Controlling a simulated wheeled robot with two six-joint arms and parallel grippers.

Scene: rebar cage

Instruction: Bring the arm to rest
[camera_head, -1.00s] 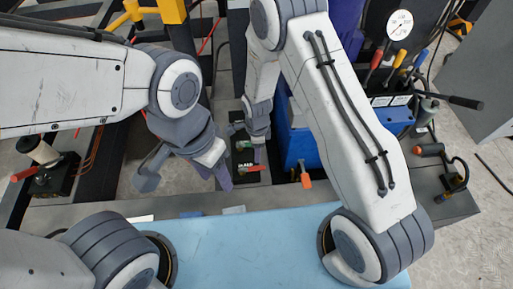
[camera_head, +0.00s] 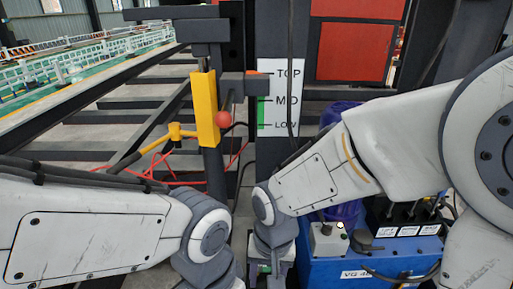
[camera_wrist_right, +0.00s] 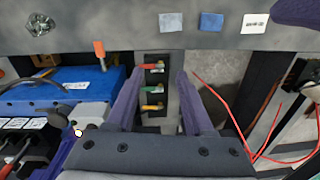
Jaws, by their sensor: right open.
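My right arm comes in from the right in the head view, and its wrist hangs down beside the blue machine; its fingers are mostly cut off at the bottom edge. In the right wrist view my right gripper (camera_wrist_right: 159,72) is open, with two purple-grey fingers apart and nothing held. Between and beyond the fingers is a black block with red, green and orange levers (camera_wrist_right: 153,89); I cannot tell its distance from the fingertips. My left arm (camera_head: 85,235) comes in from the left, with its wrist near the bottom; its gripper is out of frame.
A blue machine (camera_head: 375,262) stands at the lower right, close to my right arm. A dark post bears a TOP/MID/LOW board (camera_head: 284,100). A yellow bracket (camera_head: 206,108) and a red ball knob (camera_head: 223,119) stand left of it. Red cables (camera_wrist_right: 258,140) trail at the right.

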